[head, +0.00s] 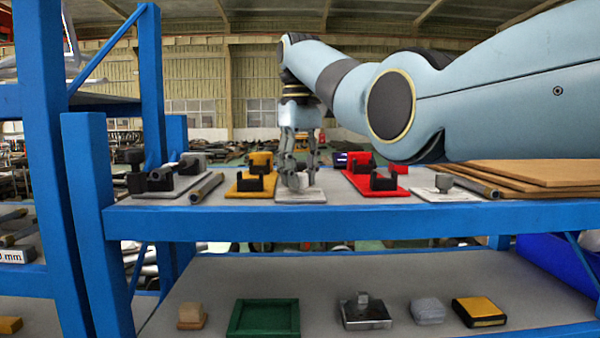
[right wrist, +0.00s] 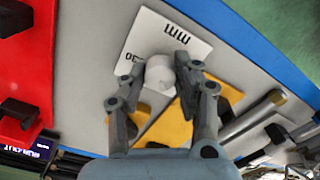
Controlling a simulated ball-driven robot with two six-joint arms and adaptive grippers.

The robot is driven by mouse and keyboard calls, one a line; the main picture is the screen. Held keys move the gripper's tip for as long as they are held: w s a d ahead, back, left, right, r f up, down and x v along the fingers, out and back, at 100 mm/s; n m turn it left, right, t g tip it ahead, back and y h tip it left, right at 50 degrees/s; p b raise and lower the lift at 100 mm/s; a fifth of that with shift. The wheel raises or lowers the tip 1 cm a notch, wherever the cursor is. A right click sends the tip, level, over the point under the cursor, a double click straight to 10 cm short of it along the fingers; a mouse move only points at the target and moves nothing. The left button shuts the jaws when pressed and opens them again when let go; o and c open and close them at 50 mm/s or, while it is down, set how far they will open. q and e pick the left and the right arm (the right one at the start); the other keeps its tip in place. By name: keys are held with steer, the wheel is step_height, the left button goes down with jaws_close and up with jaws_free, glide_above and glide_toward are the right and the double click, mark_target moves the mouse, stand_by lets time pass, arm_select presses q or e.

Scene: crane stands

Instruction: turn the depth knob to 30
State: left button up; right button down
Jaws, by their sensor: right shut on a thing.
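The depth knob is a pale round knob (right wrist: 160,74) on a white plate (right wrist: 180,38). The plate has "mm" printed on it and a partly covered mark near the knob that looks like "30". In the head view the plate (head: 302,197) lies near the shelf's front edge. My right gripper (head: 299,183) points straight down over it, and in the right wrist view its fingers (right wrist: 157,78) are shut on the knob, one on each side. The knob's pointer, if any, cannot be made out. My left gripper is not in view.
A yellow plate with black blocks (head: 250,186) stands left of the white plate, a red one (head: 376,183) right. Further out are a grey fixture with a rod (head: 165,188) and another white plate (head: 450,193). A lower shelf (head: 250,272) holds several small items.

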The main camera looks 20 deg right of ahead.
steer(key=m, duration=0.4)
steer(key=shift+m, duration=0.3)
steer(key=m, duration=0.3)
steer(key=shift+m, duration=0.3)
steer(key=m, duration=1.2)
steer(key=shift+m, duration=0.3)
steer(key=m, duration=0.4)
steer(key=shift+r+m, duration=0.1)
steer(key=shift+m, duration=0.2)
steer(key=c, duration=1)
jaws_free()
